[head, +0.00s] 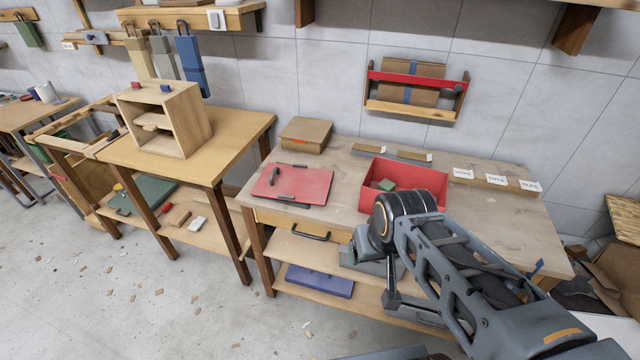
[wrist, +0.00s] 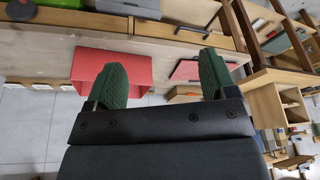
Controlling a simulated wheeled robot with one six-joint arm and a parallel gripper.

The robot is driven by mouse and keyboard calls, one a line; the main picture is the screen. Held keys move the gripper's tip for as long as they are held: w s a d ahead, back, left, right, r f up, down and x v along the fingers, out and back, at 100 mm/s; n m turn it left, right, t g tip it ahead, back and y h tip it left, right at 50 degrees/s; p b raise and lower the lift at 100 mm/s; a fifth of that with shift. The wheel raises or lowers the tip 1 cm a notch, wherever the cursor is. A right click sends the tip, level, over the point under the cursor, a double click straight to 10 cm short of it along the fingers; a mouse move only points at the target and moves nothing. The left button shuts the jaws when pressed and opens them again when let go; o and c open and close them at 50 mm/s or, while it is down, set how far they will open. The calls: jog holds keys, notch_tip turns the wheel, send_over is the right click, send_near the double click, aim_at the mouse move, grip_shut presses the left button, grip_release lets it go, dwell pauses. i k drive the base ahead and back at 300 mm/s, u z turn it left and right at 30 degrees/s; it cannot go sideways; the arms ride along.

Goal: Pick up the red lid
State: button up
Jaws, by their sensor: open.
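The red lid (head: 306,187) is a flat red panel with a dark handle, lying on the left part of the workbench in the head view. In the wrist view the red lid (wrist: 185,70) shows between the fingers, partly hidden by the right finger. An open red box (head: 372,196) with a green block (head: 386,185) inside stands to the right of the lid. My gripper (wrist: 162,70) is open and empty, with green pads. It is apart from the lid. In the head view its fingers cannot be made out.
A cardboard box (head: 306,134) sits behind the lid. Label strips (head: 497,179) line the bench's back right. A wooden table with an open cubby (head: 183,130) stands to the left. A blue-purple panel (head: 319,281) lies on the shelf below. Bare bench lies between lid and red box.

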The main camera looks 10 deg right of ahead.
aim_at(295, 182)
jog(key=z, duration=0.05)
jog(key=k, duration=0.55)
jog(key=u, duration=1)
jog(key=i, duration=0.65)
jog(key=u, duration=0.7)
jog(key=i, duration=1.55)
jog(key=z, duration=0.7)
